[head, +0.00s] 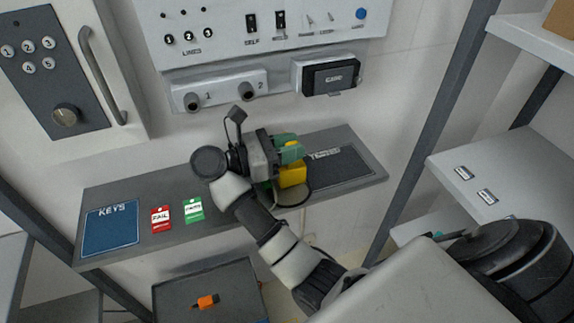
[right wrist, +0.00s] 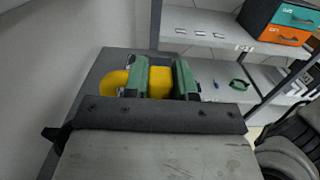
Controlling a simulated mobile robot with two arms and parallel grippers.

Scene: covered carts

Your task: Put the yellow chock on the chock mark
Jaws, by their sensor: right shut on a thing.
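The yellow chock (head: 293,175) is between the green fingers of my right gripper (head: 288,152), over the right half of the grey shelf. In the right wrist view, the yellow chock (right wrist: 114,83) also shows between the fingers (right wrist: 162,80) and sticks out to the left of them. The right gripper is shut on it. I cannot tell whether the chock touches the shelf. No chock mark can be made out in either view. My left gripper is not in view.
The grey shelf (head: 95,252) bears a blue KEYS mat (head: 110,228), a red FAIL tag (head: 161,218), a green tag (head: 194,209) and a dark labelled mat (head: 345,168). A lower tray (head: 235,290) holds an orange item (head: 206,301).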

